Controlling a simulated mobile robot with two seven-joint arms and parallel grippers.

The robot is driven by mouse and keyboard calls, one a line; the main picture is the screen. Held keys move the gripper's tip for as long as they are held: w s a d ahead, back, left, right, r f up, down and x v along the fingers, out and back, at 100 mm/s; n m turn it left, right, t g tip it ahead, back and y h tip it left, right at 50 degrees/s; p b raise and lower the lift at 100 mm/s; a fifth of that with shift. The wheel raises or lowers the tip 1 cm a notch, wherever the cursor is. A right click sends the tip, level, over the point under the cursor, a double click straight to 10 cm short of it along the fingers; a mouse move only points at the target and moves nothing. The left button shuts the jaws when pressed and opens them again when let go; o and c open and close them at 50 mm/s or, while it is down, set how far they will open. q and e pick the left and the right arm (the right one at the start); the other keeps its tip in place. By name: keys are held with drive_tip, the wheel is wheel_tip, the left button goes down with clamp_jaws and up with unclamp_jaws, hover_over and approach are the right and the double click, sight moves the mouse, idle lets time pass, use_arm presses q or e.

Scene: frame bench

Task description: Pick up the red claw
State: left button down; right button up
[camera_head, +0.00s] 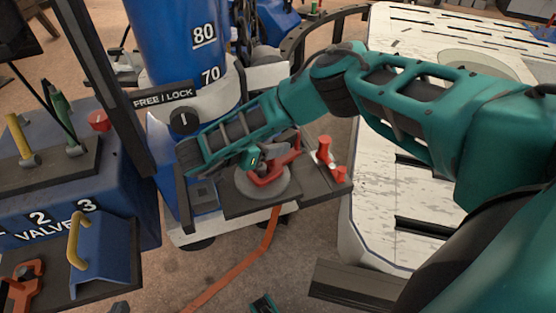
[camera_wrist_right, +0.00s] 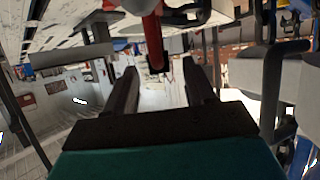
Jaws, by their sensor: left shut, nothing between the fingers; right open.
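The red claw (camera_head: 272,175) lies on a round grey disc on a dark tray near the middle of the head view. My right arm reaches over from the right. Its gripper (camera_head: 280,145) is close above the claw, partly overlapping it, and contact cannot be told. The right wrist view shows the right gripper (camera_wrist_right: 160,90) with its fingers apart and nothing held. A red post (camera_wrist_right: 152,38) stands beyond the fingertips there. Only a small teal and dark piece of my left gripper (camera_head: 263,304) shows at the bottom edge; it is shut and empty.
A red upright fitting (camera_head: 324,155) stands on the tray's right end. A blue cylinder (camera_head: 175,40) rises behind. A blue valve box (camera_head: 80,190) with levers stands at left, and another orange-red part (camera_head: 22,285) sits lower left. A white slotted bench (camera_head: 375,215) is at right.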

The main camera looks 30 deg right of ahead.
drive_tip(key=shift+x, duration=1.2)
clamp_jaws()
idle(0.5)
